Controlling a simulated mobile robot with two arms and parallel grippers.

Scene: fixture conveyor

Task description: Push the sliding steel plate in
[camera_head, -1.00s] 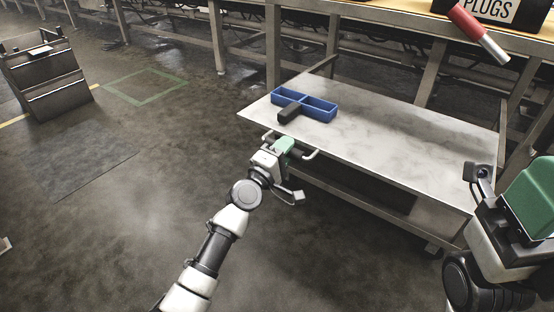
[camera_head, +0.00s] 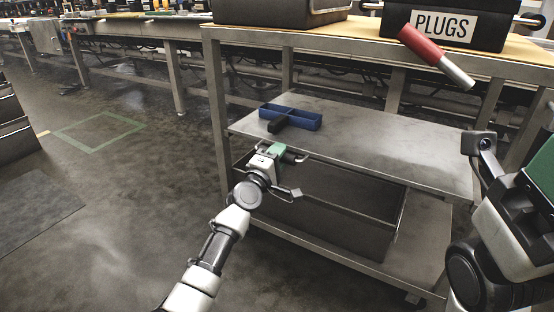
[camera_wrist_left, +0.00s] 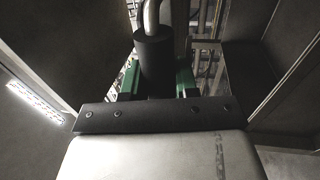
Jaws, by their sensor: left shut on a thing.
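The sliding steel plate (camera_head: 375,148) is a flat grey sheet at the lower level of the workbench frame. Its far part lies under the bench top, and its near edge with the handle (camera_head: 299,158) faces me. My left gripper (camera_head: 279,148) is shut on that handle at the plate's near left edge. In the left wrist view a dark round grip (camera_wrist_left: 154,60) sits between the green fingers. My right arm shows at the right edge with a green part (camera_head: 540,168); its fingertips cannot be made out.
A blue divided tray (camera_head: 306,120) and a black block (camera_head: 277,126) rest on the plate. A red and white cylinder (camera_head: 422,46) lies at the bench edge by the black PLUGS box (camera_head: 400,22). Below is a dark open bin (camera_head: 330,215).

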